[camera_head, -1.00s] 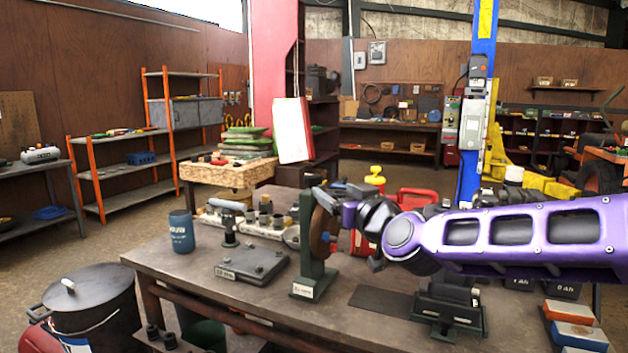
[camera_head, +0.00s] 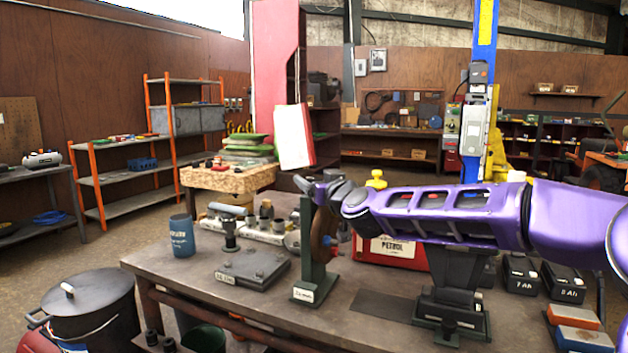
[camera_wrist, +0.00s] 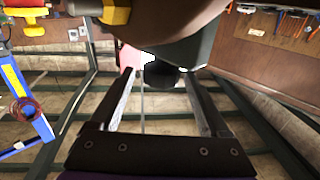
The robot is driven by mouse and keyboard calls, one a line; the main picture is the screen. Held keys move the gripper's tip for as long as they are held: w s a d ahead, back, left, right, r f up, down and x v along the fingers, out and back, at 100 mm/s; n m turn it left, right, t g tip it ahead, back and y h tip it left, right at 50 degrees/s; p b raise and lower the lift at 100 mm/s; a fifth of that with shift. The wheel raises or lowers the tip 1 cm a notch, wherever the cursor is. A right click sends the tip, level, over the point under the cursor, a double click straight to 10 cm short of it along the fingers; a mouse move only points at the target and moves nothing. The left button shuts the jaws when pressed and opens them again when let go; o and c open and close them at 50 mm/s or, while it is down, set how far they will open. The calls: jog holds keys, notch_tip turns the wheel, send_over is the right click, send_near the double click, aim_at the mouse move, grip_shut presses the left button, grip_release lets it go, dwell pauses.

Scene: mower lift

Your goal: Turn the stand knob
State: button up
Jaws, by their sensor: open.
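The green stand (camera_head: 307,270) stands upright on the workbench, with a brown disc (camera_head: 323,235) on its right side. My gripper (camera_head: 308,185) is at the top of the stand and covers that part in the head view. In the wrist view, my gripper (camera_wrist: 160,76) is open, with its two fingers apart. A dark round knob (camera_wrist: 161,74) on the grey-green stand top (camera_wrist: 188,50) shows between the fingertips. I cannot tell whether either finger touches it. The brown disc (camera_wrist: 165,22) is close above the fingers in that view. The knob is hidden in the head view.
The workbench (camera_head: 365,303) also bears a blue cup (camera_head: 181,236), a dark plate block (camera_head: 252,270) and a red petrol can (camera_head: 391,252), behind my arm. A dark vise-like block (camera_head: 450,290) stands right of the stand. Bare tabletop lies in front of the stand.

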jog(key=shift+w+a, duration=0.25)
jog(key=shift+w, duration=0.25)
grip_shut()
